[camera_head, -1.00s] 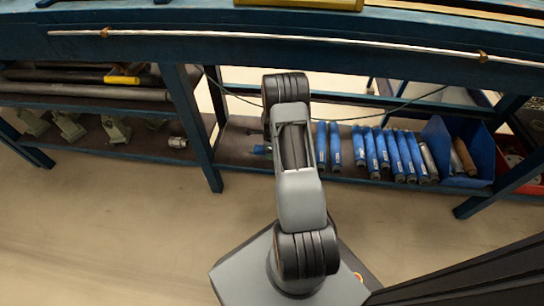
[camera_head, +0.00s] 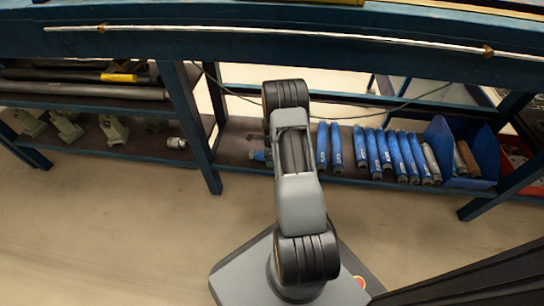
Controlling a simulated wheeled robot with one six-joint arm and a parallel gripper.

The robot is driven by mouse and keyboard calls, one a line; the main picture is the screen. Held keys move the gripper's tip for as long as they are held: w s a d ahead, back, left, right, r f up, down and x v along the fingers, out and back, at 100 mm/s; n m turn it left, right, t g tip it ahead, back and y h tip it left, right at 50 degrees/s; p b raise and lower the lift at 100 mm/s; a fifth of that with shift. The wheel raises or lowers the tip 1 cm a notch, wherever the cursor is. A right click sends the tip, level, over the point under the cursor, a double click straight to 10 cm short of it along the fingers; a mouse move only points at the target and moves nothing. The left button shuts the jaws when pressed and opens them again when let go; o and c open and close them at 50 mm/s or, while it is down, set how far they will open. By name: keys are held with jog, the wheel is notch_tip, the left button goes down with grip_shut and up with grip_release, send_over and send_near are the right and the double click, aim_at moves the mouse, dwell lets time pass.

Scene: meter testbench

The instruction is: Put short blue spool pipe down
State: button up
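Several blue spool pipes lie side by side on the lower shelf, right of my arm, one of them nearest the arm (camera_head: 322,147). A small blue piece with a metal end (camera_head: 258,155) shows on the left of my arm, low at the shelf. It may be the short blue spool pipe, but most of it is hidden. A dark part beside it, perhaps my gripper (camera_head: 257,138), shows just past the arm's edge. My arm covers the rest, so I cannot see the fingers or whether they hold the pipe.
The blue bench top (camera_head: 200,22) with a long thin rod runs above the shelf. A bench leg (camera_head: 196,135) stands left of my arm. A blue bin (camera_head: 468,158) holds tan pieces at right. Grey castings (camera_head: 113,129) and a metal fitting (camera_head: 177,143) sit left.

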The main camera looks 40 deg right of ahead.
notch_tip(320, 180, up, 7)
jog(key=p, duration=0.3)
jog(key=s+a+r+n+t, duration=0.1)
jog(key=a+r+n, duration=0.4)
jog(key=r, duration=0.4)
jog(key=s+a+r+n, duration=0.1)
jog(key=a+r+n, duration=0.5)
jog(key=r, duration=0.2)
jog(key=s+a+r+n, duration=0.5)
jog(key=s+a+n, duration=0.1)
jog(key=s+n, duration=0.1)
jog(key=s+a+r+n+t, duration=0.1)
jog(key=s+a+r+n, duration=0.4)
jog(key=s+n, duration=0.3)
jog(key=shift+s+a+r+n+t+p, duration=0.3)
jog(key=shift+a+n+p, duration=0.1)
jog(key=shift+a, duration=0.2)
